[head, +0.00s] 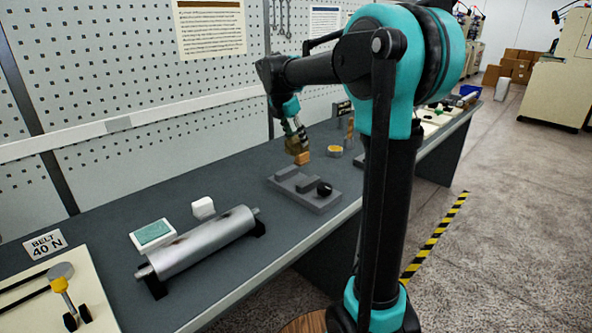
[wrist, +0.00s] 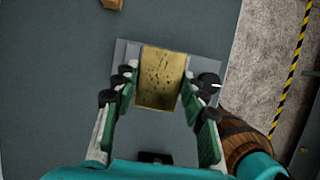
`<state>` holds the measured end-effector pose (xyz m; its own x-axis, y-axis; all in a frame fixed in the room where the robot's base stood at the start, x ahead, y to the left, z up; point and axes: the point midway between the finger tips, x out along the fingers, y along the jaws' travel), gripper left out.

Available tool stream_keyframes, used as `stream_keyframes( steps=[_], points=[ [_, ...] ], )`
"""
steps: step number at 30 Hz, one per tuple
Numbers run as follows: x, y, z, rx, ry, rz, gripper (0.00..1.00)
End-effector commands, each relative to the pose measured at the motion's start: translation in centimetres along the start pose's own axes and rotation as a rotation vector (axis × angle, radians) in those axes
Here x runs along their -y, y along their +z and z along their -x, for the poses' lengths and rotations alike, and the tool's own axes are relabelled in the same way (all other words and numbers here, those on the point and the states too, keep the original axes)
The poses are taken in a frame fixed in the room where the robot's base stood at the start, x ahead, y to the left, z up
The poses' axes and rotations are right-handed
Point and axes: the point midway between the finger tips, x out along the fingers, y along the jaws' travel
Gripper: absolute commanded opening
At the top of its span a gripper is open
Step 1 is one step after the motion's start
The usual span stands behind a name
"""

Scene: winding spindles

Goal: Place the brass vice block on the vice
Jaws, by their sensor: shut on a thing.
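The brass vice block (wrist: 160,78) is a speckled golden block between the fingers of my gripper (wrist: 158,84) in the wrist view. My gripper is shut on it. In the head view the brass block (head: 294,145) hangs below my gripper (head: 295,134), above the bench. The vice (head: 318,200) is a grey base with raised grey jaws and a black knob, lying on the bench nearer the front edge. In the wrist view the vice (wrist: 127,53) shows partly behind the held block, which hides much of it. I cannot tell the height gap between them.
A small orange-brown block (head: 303,158) stands on the bench near the held block. A round yellow-topped piece (head: 335,151) is to its right. A metal roller (head: 205,243), a white block (head: 203,207) and a green pad (head: 153,233) lie left of the vice. The perforated wall stands behind.

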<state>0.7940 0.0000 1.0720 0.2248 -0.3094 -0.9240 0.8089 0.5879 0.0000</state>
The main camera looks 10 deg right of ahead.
Motion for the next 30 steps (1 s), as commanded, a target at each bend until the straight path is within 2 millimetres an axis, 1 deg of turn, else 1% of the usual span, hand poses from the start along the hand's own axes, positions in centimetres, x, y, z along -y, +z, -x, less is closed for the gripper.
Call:
stream_keyframes(
  steps=[1,3,6,9,12,19,26,30],
  points=[
    [0.0,-0.5,-1.1,0.000,0.000,0.000,0.00],
    [0.0,-1.1,-2.6,0.000,0.000,0.000,0.00],
    [0.0,-1.9,-4.6,0.000,0.000,0.000,0.00],
    [0.0,-2.5,-6.2,0.001,0.000,0.000,0.00],
    [0.0,-3.0,-7.2,0.001,0.000,0.000,0.00],
    [0.0,-3.4,-8.3,0.000,0.000,0.000,0.00],
    [0.0,-4.5,-10.9,0.001,0.000,0.000,0.00],
    [0.0,-4.6,-11.2,0.001,0.000,0.000,0.00]
  ],
)
